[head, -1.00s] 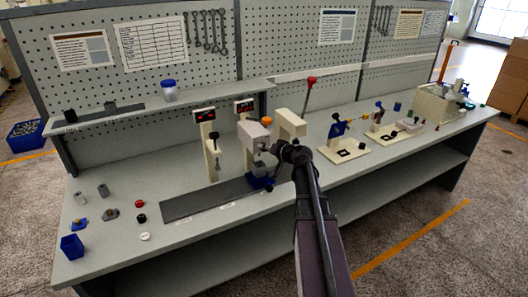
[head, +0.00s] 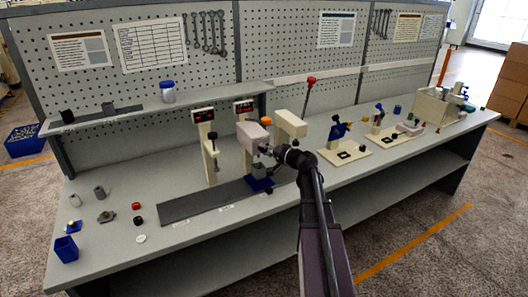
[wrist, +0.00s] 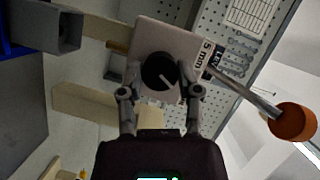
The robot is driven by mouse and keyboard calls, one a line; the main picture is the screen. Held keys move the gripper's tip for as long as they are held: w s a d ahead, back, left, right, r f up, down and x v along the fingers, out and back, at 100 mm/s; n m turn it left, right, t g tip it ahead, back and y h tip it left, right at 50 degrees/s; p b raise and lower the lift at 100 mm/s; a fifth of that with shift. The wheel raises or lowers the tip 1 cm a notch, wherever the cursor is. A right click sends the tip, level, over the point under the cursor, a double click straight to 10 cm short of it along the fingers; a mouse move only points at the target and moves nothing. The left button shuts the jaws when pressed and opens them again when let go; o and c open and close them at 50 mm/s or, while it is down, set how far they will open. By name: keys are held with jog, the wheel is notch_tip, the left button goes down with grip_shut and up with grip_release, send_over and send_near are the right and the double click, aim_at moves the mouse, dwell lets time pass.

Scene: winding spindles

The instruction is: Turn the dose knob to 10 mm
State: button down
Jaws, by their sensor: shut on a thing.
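The dose knob (wrist: 157,71) is a round black disc with a white pointer line, on the pale face of a dispenser housing (wrist: 178,40). In the wrist view its line points down and to the right. A label (wrist: 207,56) beside it reads "5 mm". My gripper (wrist: 160,85) has one finger on either side of the knob and is shut on it. In the head view my gripper (head: 268,150) is at the front of the dispenser (head: 248,133), and the knob is hidden there.
An orange ball on a metal lever (wrist: 292,121) sticks out close to my right finger in the wrist view. A grey block on a blue base (head: 260,184) sits below the dispenser. A cream stand with a red-tipped lever (head: 311,79) is just right.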

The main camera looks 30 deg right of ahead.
jog(key=shift+c, duration=1.6)
grip_release()
